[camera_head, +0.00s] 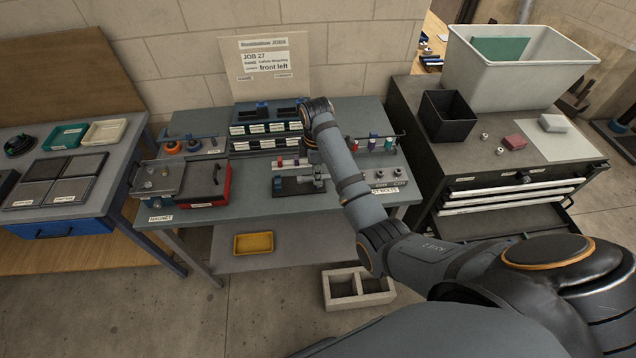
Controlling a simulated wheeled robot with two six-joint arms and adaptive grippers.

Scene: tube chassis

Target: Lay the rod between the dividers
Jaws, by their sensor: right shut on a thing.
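My right arm reaches in from the lower right to the middle bench. My right gripper (310,140) is at the right end of a dark rack (240,141) with white-labelled fronts and open slots on top. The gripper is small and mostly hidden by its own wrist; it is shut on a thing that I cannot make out. I cannot pick out the rod with certainty. Dividers inside the rack are too small to tell. My left gripper is not in view.
A sign (270,62) reading "JOB 27" and "front left" stands behind the rack. A vise (297,183), a red box (216,184) and small coloured parts crowd the bench. A yellow tray (253,243) is on the lower shelf. A black bin (447,118) stands on the right cabinet.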

